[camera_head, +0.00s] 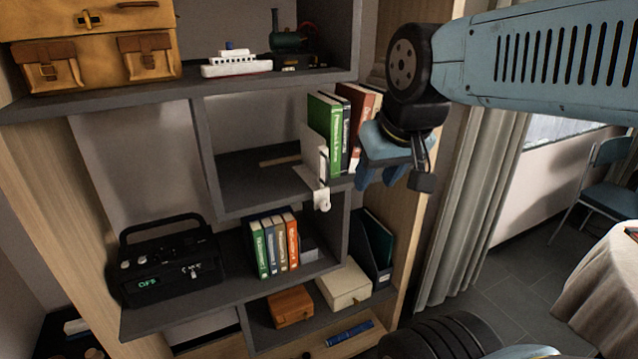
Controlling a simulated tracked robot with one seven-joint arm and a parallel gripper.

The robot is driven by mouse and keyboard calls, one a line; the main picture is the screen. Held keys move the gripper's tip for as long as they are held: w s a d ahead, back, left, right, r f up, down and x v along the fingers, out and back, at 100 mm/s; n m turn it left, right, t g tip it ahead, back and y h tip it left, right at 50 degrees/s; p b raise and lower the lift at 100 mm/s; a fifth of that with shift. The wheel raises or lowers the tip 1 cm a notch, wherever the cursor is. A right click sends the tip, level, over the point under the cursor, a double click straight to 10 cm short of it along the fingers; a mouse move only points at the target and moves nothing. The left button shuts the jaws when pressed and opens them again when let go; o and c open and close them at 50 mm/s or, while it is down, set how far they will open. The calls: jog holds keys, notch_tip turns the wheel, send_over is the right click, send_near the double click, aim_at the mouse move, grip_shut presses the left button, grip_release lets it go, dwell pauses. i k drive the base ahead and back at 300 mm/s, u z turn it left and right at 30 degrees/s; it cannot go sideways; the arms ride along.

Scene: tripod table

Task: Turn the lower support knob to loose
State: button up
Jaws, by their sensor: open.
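A white support (313,165) stands at the left end of the books on the middle shelf. A small white rounded knob (323,202) sits at its lower end, at the shelf's front edge. I cannot read whether the knob is tight or loose. My gripper (380,178) hangs from my blue arm at the right of the knob, fingers pointing down. It is open and apart from the knob, with nothing seen between its fingers. It hides part of the books' right side.
Green, black and red books (328,130) stand beside my gripper. A shelf upright (420,215) is close on the right. Below are more books (273,245), a black radio (168,262) and boxes (343,286). Open floor and a curtain (462,210) lie to the right.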

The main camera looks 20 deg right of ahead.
aim_at(324, 205)
jog(key=u, duration=0.8)
jog(key=k, duration=0.95)
jog(key=z, duration=0.5)
